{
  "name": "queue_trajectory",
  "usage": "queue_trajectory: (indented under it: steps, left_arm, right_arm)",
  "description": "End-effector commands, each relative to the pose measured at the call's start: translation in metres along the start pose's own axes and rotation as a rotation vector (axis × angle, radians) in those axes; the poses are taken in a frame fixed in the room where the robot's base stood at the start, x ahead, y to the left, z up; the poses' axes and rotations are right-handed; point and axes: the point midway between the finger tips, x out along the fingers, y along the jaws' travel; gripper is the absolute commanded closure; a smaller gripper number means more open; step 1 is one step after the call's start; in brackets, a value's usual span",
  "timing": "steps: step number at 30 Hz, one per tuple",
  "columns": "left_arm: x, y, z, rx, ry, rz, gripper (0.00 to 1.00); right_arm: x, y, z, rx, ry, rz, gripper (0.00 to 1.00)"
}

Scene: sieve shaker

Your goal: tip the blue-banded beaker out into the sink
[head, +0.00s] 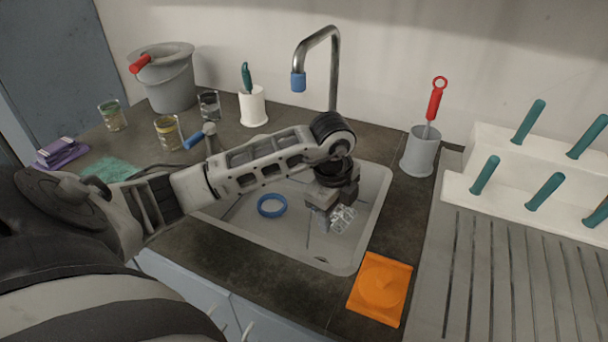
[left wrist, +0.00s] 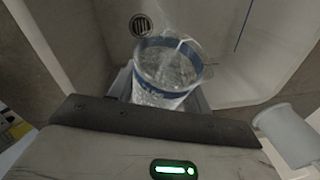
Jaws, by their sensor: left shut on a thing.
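My left gripper (head: 328,206) is shut on the blue-banded beaker (head: 342,219) and holds it over the sink (head: 374,205). In the left wrist view the clear beaker (left wrist: 168,72) shows its blue band and open rim between the fingers, with the round drain (left wrist: 141,25) beyond it. In the head view the gripper hides most of the beaker, which looks tilted. I cannot tell surely whether it holds liquid. A blue ring (head: 271,205) shows in the sink, left of the beaker. My right gripper is not in view.
A tap (head: 335,75) with a blue tip rises behind the sink. Behind my left arm stand a grey bucket (head: 170,85) and several other beakers (head: 167,133). A grey pot (head: 419,152), an orange piece (head: 380,288) and a pegged drying rack (head: 520,185) are to the right.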

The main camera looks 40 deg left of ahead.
Motion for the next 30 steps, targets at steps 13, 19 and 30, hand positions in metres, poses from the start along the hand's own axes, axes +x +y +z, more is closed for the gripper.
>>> queue_trajectory:
  steps: [13,19,30]
  left_arm:
    - [-0.0030,-0.0005,0.0007,-0.007,0.049,-0.004,0.77]
    - [-0.0041,-0.0003,0.0026,-0.009,0.071,-0.004,0.77]
    - [-0.0064,-0.0007,0.0067,-0.015,0.110,-0.007,0.77]
  right_arm:
    - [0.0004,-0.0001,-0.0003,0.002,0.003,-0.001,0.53]
    - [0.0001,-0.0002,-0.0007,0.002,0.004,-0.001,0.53]
    - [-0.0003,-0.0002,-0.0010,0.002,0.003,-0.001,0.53]
